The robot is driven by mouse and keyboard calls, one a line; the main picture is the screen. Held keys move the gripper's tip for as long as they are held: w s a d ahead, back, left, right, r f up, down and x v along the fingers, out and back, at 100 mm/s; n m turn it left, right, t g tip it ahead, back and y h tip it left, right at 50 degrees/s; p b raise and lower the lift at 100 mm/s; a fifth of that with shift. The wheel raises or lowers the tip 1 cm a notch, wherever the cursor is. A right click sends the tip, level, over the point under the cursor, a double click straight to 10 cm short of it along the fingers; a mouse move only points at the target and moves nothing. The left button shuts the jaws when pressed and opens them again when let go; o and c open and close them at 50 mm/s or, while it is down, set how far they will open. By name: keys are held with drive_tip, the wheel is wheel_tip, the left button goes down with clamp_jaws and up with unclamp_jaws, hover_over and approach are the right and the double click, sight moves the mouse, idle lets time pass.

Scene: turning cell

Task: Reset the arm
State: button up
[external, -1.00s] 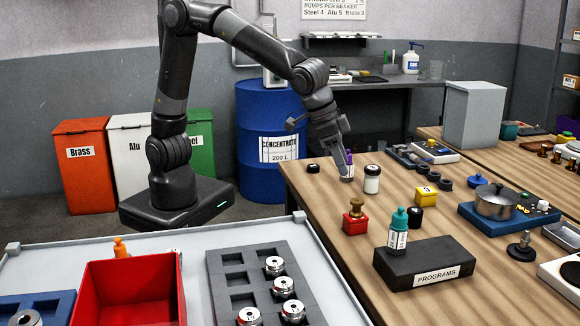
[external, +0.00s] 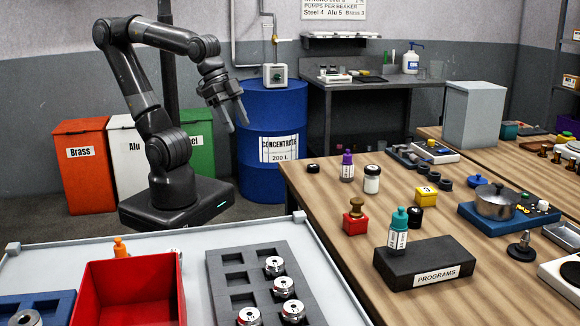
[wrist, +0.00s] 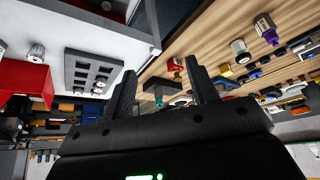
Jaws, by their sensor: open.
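My gripper (external: 237,117) is open and empty, raised in the air in front of the blue drum in the external view. Its two fingers are spread apart in the wrist view (wrist: 160,88), with nothing between them close by. My arm is folded back above its base, clear of the wooden table (external: 330,205). The purple-capped bottle (external: 347,167) stands upright on that table, apart from my gripper. It also shows in the wrist view (wrist: 267,32).
A white jar (external: 372,180), a red block with a brass knob (external: 355,220) and a PROGRAMS block (external: 425,262) holding a teal-capped bottle (external: 398,232) are on the table. A red bin (external: 125,295) and a grey tray of metal parts (external: 235,290) are in front. The blue drum (external: 262,115) stands behind my gripper.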

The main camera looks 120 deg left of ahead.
drive_tip(key=s, duration=0.1)
drive_tip(key=s+f, duration=0.1)
drive_tip(key=shift+s+d, duration=0.1)
drive_tip(key=shift+s, duration=0.25)
